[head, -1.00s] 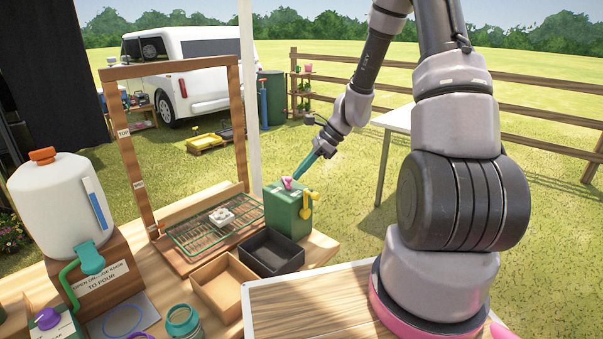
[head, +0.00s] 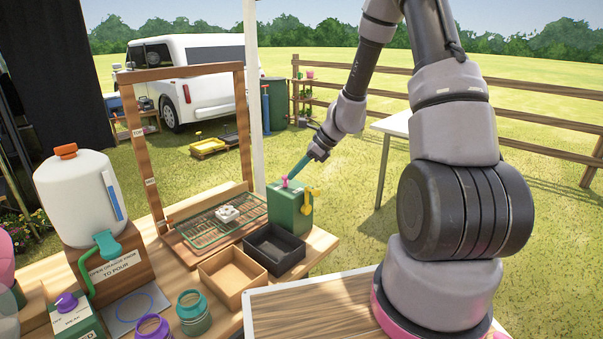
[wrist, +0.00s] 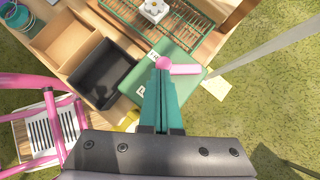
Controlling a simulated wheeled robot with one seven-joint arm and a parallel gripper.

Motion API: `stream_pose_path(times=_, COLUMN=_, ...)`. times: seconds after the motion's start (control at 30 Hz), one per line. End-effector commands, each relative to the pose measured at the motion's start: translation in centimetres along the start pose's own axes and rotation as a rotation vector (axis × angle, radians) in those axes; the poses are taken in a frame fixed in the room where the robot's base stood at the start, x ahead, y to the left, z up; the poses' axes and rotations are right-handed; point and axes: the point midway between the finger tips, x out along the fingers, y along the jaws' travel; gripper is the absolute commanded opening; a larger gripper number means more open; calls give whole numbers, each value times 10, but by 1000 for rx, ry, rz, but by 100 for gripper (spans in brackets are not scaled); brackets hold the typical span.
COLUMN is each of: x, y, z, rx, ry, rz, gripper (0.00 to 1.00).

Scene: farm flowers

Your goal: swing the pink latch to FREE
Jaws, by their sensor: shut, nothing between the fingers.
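The green box (head: 289,211) stands at the table's far right corner with the pink latch (head: 286,183) on its top. In the wrist view the latch (wrist: 186,70) is a pink bar pointing right, with a round pink knob (wrist: 164,62) at its left end. My gripper (head: 293,177) reaches down to the box top from the upper right. In the wrist view its teal fingers (wrist: 163,68) are together and empty, with their tips at the knob. I cannot tell whether they touch it. White labels (wrist: 141,93) lie on the lid, partly hidden by the fingers; their words are unreadable.
A black tray (head: 275,250) and a cardboard tray (head: 232,276) stand in front. A wire rack (head: 205,235) under a wooden frame (head: 135,155) is to the left. Grass lies beyond the table's right edge.

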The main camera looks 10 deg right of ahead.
Motion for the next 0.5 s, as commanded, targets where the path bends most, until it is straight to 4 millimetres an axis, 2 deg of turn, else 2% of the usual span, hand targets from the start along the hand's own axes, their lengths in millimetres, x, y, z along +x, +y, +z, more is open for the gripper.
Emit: stream_pose_path(times=0.5, x=18, y=9, z=21, rx=-3, ry=1, rz=3, gripper=0)
